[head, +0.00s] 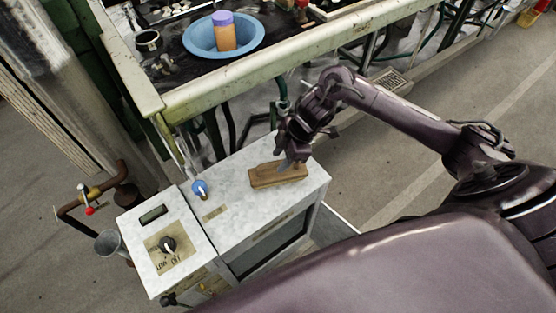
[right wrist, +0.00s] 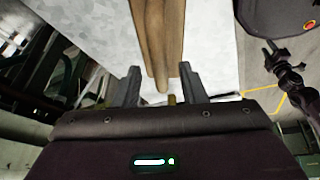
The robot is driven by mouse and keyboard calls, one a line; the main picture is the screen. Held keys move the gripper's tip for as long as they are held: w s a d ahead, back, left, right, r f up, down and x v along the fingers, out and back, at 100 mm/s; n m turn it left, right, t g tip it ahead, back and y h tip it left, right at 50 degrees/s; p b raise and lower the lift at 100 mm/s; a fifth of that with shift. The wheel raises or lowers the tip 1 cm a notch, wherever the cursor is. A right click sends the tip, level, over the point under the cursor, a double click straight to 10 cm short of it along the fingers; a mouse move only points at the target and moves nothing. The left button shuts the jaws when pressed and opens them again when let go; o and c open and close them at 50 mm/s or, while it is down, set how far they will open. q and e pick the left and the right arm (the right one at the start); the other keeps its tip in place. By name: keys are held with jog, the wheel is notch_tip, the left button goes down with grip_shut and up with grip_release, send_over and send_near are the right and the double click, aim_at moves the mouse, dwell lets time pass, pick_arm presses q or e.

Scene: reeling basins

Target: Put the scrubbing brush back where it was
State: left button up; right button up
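The scrubbing brush, a brown wooden block (head: 278,174), lies on the pale mottled top of a cabinet (head: 240,190). My right gripper (head: 286,160) reaches down over it from the upper right, with its fingers close to the wood. In the right wrist view the brush (right wrist: 160,35) runs up from between the two fingers of my right gripper (right wrist: 160,78). The fingers stand apart, with a gap visible on the left side of the wood, so it looks open. Bristles are not visible. My left gripper is not in view.
A control box with a dial (head: 168,245) adjoins the cabinet on the left. A small blue-topped knob (head: 200,188) stands near it. Behind, a metal-edged bench (head: 300,62) holds a blue basin (head: 188,38) with an orange, purple-capped bottle (head: 224,36). Open floor lies right.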

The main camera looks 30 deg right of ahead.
jog(key=v, duration=0.9)
jog(key=shift+r, duration=0.15)
